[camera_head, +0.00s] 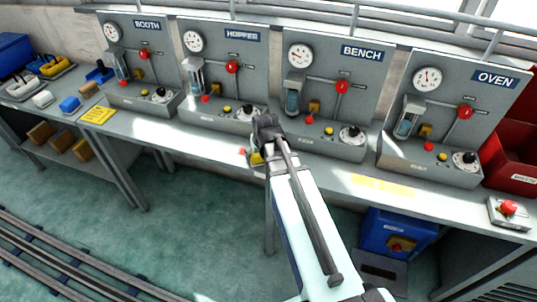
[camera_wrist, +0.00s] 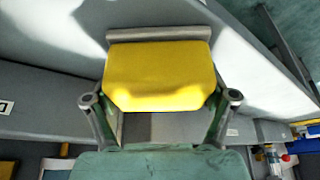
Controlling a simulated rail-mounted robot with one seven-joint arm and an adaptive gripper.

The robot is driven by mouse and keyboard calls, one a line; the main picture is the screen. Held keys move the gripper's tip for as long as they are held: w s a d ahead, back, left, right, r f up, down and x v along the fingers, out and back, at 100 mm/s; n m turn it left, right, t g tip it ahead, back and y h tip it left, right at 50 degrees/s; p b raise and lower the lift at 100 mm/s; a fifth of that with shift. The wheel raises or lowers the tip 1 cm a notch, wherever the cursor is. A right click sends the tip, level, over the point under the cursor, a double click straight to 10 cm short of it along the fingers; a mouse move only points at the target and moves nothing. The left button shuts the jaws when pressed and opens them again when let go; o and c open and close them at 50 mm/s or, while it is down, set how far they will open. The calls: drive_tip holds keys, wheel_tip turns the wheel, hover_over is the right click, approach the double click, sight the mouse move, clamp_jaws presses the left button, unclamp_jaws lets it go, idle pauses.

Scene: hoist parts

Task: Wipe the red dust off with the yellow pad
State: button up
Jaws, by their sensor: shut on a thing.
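My gripper (camera_head: 262,148) is over the grey bench (camera_head: 165,128), near its front edge and in front of the HOPPER panel. It is shut on the yellow pad (camera_wrist: 160,72), which has a grey strip along its far side. In the head view only a bit of the yellow pad (camera_head: 257,158) shows below the fingers. A small red patch (camera_head: 242,151) shows on the bench just left of the gripper; it may be the red dust, but it is too small to be sure. In the wrist view no red dust shows near the pad, and the pad hides what lies under it.
Panels marked BOOTH (camera_head: 128,50), HOPPER (camera_head: 222,60), BENCH (camera_head: 330,80) and OVEN (camera_head: 455,105) line the back with knobs sticking out. A red bin (camera_head: 515,155) and a red button box (camera_head: 508,210) are at right. Several small things stand at far left.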

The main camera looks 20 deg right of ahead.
sight(235, 150)
drive_tip(key=shift+w+a+r, duration=0.1)
drive_tip(key=shift+w+a, duration=1.5)
drive_tip(key=shift+a, duration=0.3)
drive_tip(key=shift+w+a, duration=1.6)
drive_tip(key=shift+a, duration=0.3)
drive_tip(key=shift+s+d, duration=1.5)
drive_tip(key=shift+d, duration=0.2)
drive_tip(key=shift+s+d, duration=1.45)
drive_tip(key=shift+d, duration=0.25)
drive_tip(key=shift+s+d+p, duration=0.2)
drive_tip(key=shift+s+d, duration=0.8)
drive_tip(key=shift+d, duration=0.2)
drive_tip(key=shift+s+d+p, duration=0.2)
drive_tip(key=shift+s+d, duration=0.75)
drive_tip(key=shift+d, duration=0.25)
drive_tip(key=shift+s+d+f, duration=0.15)
drive_tip(key=shift+s+d, duration=1.05)
drive_tip(key=shift+d, duration=0.2)
drive_tip(key=shift+s+d+f, duration=0.1)
drive_tip(key=shift+s+d, duration=1.1)
drive_tip(key=shift+d, duration=0.15)
